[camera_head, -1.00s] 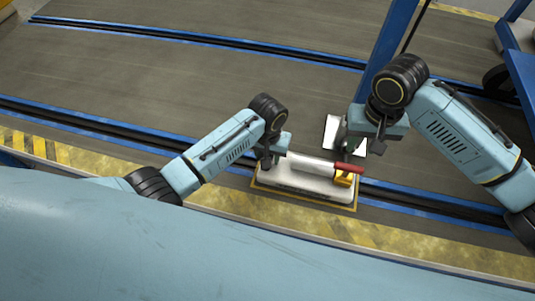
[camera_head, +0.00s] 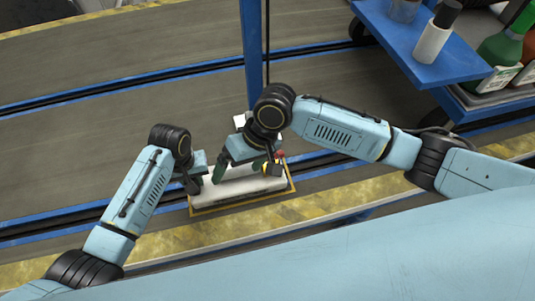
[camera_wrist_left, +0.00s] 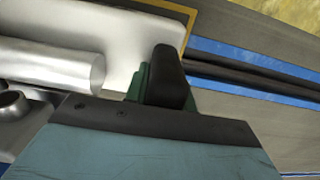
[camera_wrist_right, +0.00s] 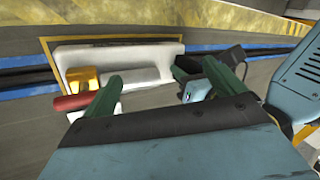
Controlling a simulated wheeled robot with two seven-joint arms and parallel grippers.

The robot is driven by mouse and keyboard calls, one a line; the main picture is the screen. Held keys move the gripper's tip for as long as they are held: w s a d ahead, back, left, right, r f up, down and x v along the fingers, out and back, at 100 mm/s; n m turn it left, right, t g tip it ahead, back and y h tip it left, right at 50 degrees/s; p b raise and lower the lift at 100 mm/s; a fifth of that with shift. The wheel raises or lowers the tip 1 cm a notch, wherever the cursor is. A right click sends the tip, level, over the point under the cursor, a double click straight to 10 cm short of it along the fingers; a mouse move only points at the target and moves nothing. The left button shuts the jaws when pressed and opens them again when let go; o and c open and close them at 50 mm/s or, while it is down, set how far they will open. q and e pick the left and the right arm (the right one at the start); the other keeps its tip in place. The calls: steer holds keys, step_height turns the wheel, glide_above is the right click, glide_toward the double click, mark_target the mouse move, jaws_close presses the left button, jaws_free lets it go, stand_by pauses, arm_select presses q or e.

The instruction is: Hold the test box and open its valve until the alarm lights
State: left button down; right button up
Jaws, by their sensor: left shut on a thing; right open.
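The test box (camera_head: 240,187) is a long white case on a yellow-edged base, lying flat. A silver cylinder (camera_wrist_right: 130,76) runs along it. At one end are a yellow block (camera_wrist_right: 83,78) and the valve's red handle (camera_wrist_right: 70,102); in the head view the handle (camera_head: 280,154) is partly hidden. My left gripper (camera_head: 197,183) is shut on the box's other end; its dark fingertip (camera_wrist_left: 167,78) shows against the white case. My right gripper (camera_head: 240,168) is open, its green fingers spread above the box, between the left gripper and the handle. No lit alarm is visible.
A blue post (camera_head: 250,50) stands just behind the box. A blue shelf (camera_head: 420,45) with bottles is at the upper right. Blue-edged rails run across the grey floor, and a yellow hazard strip (camera_head: 330,213) lies in front. The floor at left is clear.

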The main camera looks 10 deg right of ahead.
steer(key=s+a+r+t+y, duration=0.1)
steer(key=s+a+y, duration=0.6)
steer(key=a, duration=0.2)
steer(key=w+d+f+m+t+h, duration=0.1)
steer(key=w+d+f+t+h, duration=0.2)
steer(key=d+f+t, duration=0.55)
steer(key=s+d+m+t+h, duration=0.2)
steer(key=d+m+t+h, duration=0.1)
steer(key=d+t+h, duration=0.65)
steer(key=shift+y, duration=0.25)
steer(key=w, duration=1.1)
steer(key=shift+w+a+r, duration=0.1)
steer(key=shift+w, duration=0.3)
steer(key=c, duration=1)
